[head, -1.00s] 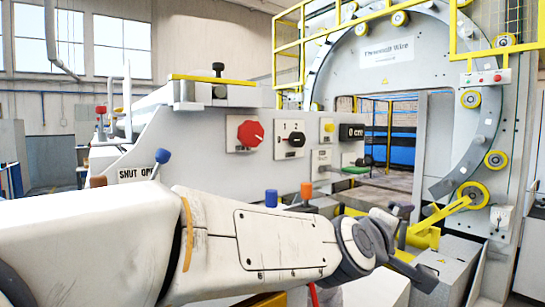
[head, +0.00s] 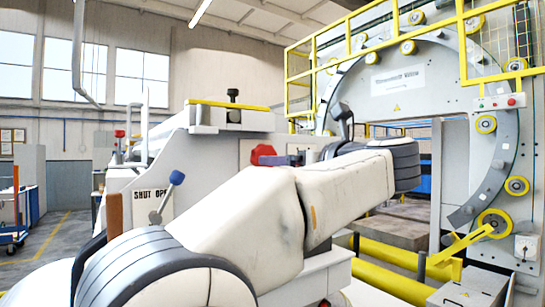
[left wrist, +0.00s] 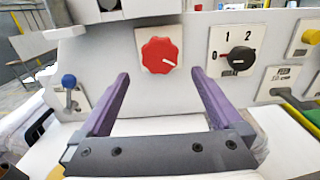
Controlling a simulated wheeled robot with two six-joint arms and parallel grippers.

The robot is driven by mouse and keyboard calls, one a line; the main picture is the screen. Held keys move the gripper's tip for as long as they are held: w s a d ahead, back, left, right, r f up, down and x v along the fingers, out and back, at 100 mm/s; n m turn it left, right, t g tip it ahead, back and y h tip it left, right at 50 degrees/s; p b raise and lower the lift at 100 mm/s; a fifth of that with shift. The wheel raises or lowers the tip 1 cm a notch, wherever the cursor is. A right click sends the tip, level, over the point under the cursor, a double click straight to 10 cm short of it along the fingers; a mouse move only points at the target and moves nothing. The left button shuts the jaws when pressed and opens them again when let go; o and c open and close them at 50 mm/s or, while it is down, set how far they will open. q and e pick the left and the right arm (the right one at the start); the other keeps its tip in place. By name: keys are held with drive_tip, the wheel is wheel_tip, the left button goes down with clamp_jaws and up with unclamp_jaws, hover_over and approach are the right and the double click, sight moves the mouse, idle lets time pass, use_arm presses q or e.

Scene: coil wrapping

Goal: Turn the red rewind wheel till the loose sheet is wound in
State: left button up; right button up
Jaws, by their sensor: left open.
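The red wheel (left wrist: 160,55) is a scalloped knob with a white mark, on a pale plate on the grey panel. In the head view the red wheel (head: 263,153) is partly hidden behind my gripper and arm. My left gripper (left wrist: 158,75) is open, its two purple fingers pointing at the panel. The wheel shows between and just beyond the fingertips, and nothing is gripped. In the head view my left gripper (head: 288,159) is beside the wheel; I cannot tell if it touches. I cannot make out the loose sheet. My right gripper is out of view.
Right of the wheel is a black selector (left wrist: 240,58) marked 1 and 2, then a yellow button (left wrist: 311,37). A blue-knobbed lever (left wrist: 69,82) stands to the left. The large ring machine (head: 395,80) with yellow rails rises at the right. Open floor lies at the far left.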

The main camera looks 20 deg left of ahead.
use_arm(q)
drive_tip(key=p+x, duration=0.1)
drive_tip(key=x, duration=0.5)
drive_tip(key=shift+w+a+p, duration=0.2)
drive_tip(key=shift+a+p, duration=0.05)
drive_tip(key=shift+p, duration=0.15)
drive_tip(key=c, duration=1.3)
drive_tip(key=shift+m, duration=0.4)
